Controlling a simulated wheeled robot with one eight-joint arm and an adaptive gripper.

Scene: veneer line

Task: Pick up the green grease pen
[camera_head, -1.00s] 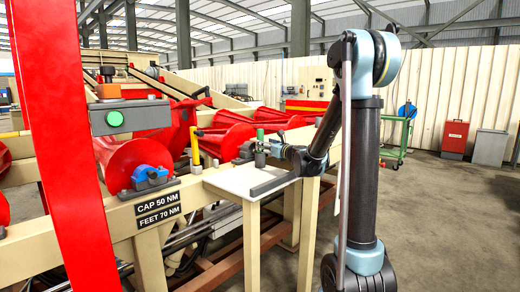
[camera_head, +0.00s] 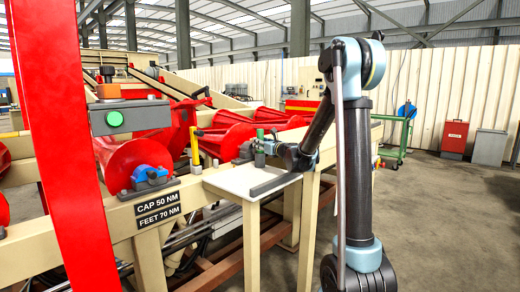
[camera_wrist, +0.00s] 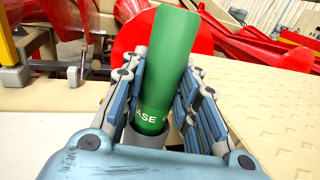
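The green grease pen (camera_wrist: 168,60) stands out of a grey holder (camera_wrist: 148,138) in the wrist view, with white letters near its lower end. My gripper (camera_wrist: 165,95) has its fingers on either side of the pen, close to it; the right finger covers part of the lettering. I cannot tell whether both fingers press on it. In the head view the pen (camera_head: 260,133) is a small green upright shape at the far corner of the white side table (camera_head: 236,180). My gripper (camera_head: 274,147) reaches it from the right.
A yellow upright piece (camera_head: 195,146) and red rollers (camera_head: 235,132) are behind and left. A beige surface (camera_wrist: 275,110) lies right of my fingers. Open floor is at the right.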

